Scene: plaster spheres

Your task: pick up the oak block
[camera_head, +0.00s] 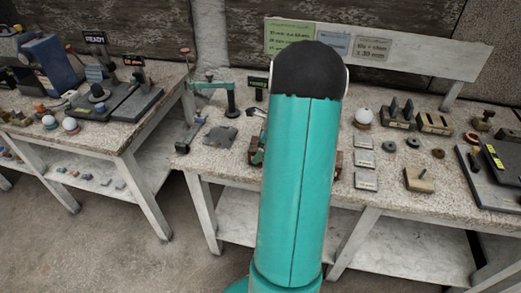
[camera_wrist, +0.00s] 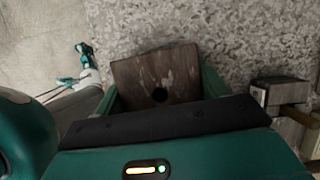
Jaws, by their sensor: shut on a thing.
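The oak block (camera_wrist: 156,72), a brown wooden block with a dark round hole in its face, sits between my gripper's fingers in the wrist view. My gripper (camera_wrist: 160,88) is shut on it, with a green finger at its left and right sides. The block's lower part is hidden behind the black edge of my gripper. I cannot tell whether it touches the speckled surface behind it. In the head view my teal arm covers most of this spot, so the grip is hidden there.
Right of my gripper is a dark-topped block (camera_wrist: 279,88). On the bench, right of my arm, are flat grey plates (camera_head: 364,161), a white sphere (camera_head: 363,116), slotted blocks (camera_head: 434,123) and a block with a peg (camera_head: 419,179). A second bench (camera_head: 120,130) stands left.

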